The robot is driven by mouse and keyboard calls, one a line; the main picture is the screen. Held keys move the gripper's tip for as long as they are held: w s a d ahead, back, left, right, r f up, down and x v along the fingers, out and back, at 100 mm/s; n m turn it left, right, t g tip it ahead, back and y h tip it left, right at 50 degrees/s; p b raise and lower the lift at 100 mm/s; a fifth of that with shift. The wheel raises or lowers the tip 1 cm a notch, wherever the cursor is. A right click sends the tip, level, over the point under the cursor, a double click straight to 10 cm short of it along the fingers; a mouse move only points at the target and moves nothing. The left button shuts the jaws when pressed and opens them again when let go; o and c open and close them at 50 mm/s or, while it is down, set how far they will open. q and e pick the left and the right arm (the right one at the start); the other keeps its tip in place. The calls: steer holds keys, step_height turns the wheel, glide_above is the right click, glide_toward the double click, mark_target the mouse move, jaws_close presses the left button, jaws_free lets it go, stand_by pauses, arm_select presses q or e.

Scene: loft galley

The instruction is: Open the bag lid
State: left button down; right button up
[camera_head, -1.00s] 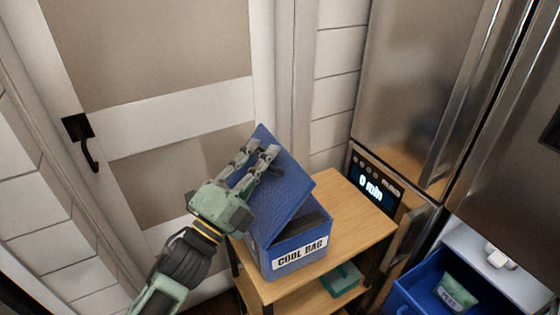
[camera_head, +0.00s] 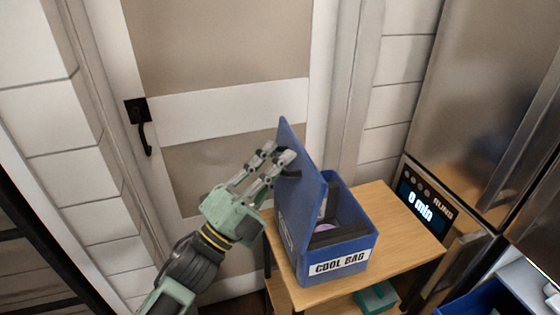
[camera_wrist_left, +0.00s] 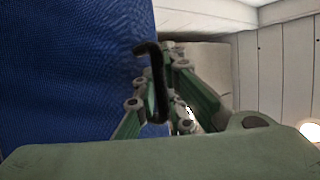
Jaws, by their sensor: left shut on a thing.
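The blue cool bag (camera_head: 345,252), labelled "COOL BAG", stands on a small wooden table. Its blue lid (camera_head: 302,195) stands steeply raised at the bag's left side, and the bag's inside shows from above. Something pale purple (camera_head: 326,228) lies inside, mostly hidden. My left gripper (camera_head: 279,160) is at the lid's upper left part, shut on a dark handle on the lid. In the left wrist view, the black handle (camera_wrist_left: 154,82) runs between the fingers, and the blue lid (camera_wrist_left: 70,70) fills the left side. My right gripper is not in view.
The wooden table (camera_head: 405,232) has bare top to the right of the bag. A teal box (camera_head: 375,298) sits on its lower shelf. A steel fridge (camera_head: 490,110) stands at the right, above a blue bin (camera_head: 485,300). A door (camera_head: 225,115) is behind.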

arm_select(q)
steer(key=shift+d+f, duration=0.1)
steer(key=shift+f, duration=0.2)
steer(key=c, duration=2.1)
jaws_free()
steer(key=shift+s, duration=0.1)
steer(key=shift+d+r, duration=0.1)
steer(key=v, duration=1.2)
